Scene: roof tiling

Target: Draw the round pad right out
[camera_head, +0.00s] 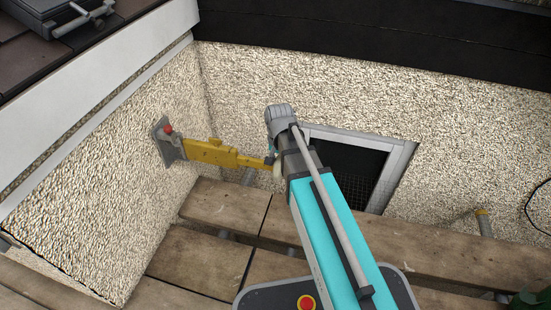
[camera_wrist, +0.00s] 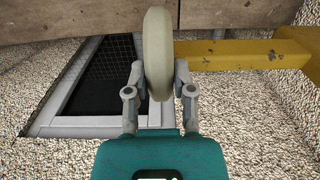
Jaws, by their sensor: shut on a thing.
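The round pad (camera_wrist: 157,45) is a thick beige disc, seen nearly edge-on in the wrist view. My gripper (camera_wrist: 159,80) is shut on its lower part, one grey finger on each side. In the head view a pale bit of the pad (camera_head: 279,173) shows beside my arm, at the right end of a yellow bar (camera_head: 225,154). That bar runs from a grey plate (camera_head: 167,142) with a red knob on the left wall. In the wrist view the yellow bar (camera_wrist: 230,54) passes close behind the pad; I cannot tell whether they are joined. My arm hides most of the gripper in the head view.
A grey-framed opening with dark mesh (camera_head: 357,170) is in the pebbled back wall, behind my arm. Wooden planks (camera_head: 200,258) lie below, with gaps between them. A dark case (camera_head: 55,15) lies on the roof, upper left.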

